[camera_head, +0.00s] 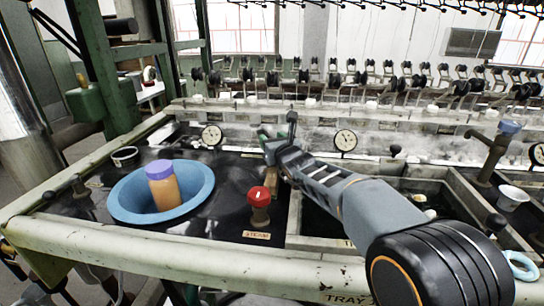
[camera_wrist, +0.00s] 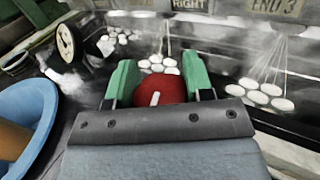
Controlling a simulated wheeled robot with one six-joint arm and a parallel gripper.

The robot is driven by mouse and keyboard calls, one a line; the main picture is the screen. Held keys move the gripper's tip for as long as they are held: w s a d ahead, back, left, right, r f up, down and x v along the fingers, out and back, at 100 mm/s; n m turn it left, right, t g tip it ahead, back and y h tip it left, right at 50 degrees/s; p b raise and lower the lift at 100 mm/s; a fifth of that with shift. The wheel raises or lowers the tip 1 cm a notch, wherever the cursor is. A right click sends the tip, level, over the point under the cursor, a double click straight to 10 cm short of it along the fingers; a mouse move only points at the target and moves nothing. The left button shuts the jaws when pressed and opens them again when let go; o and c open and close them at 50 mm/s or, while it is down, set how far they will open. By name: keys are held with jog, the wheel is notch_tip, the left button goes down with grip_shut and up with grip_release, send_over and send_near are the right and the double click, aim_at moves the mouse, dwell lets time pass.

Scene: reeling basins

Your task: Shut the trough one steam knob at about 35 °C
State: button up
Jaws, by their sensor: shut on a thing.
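My gripper (camera_head: 278,135) reaches over the black panel, and its green fingers (camera_wrist: 160,78) are shut on a red knob (camera_wrist: 158,91) with a white mark tilted slightly right of upright. My gripper hides that knob in the head view; a brown post shows below it. Another red knob (camera_head: 259,194) stands nearer the front, apart from my gripper, above a label (camera_head: 256,235) that seems to read STEAM. A round white dial (camera_head: 211,136) stands behind and left, and shows in the wrist view (camera_wrist: 67,41). Its reading is too small to tell.
A blue basin (camera_head: 122,204) with an orange, purple-capped container (camera_head: 163,184) stands left of the knobs. An open dark trough (camera_head: 312,222) lies right, under my arm. A second dial (camera_head: 345,140) stands behind. White steam and pale cocoons (camera_wrist: 260,94) show at the back.

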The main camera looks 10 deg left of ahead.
jog(key=shift+b, duration=0.95)
jog(key=o, duration=0.9)
jog(key=shift+r, duration=0.15)
jog(key=shift+r, duration=0.3)
notch_tip(320, 180, up, 3)
jog(key=shift+r+p, duration=0.1)
jog(key=shift+p, duration=0.9)
jog(key=shift+s+d+r+p, duration=0.45)
jog(key=shift+s+d+r, duration=0.55)
jog(key=shift+s+r, duration=0.8)
jog(key=shift+s+d+r+p, duration=0.45)
jog(key=shift+s+d+r, duration=0.65)
jog(key=shift+s, duration=1.3)
jog(key=shift+s+d+r+p, duration=0.45)
jog(key=shift+s+d+r, duration=0.5)
jog(key=shift+s+r, duration=0.9)
jog(key=shift+s+f, duration=0.25)
jog(key=shift+f, duration=0.05)
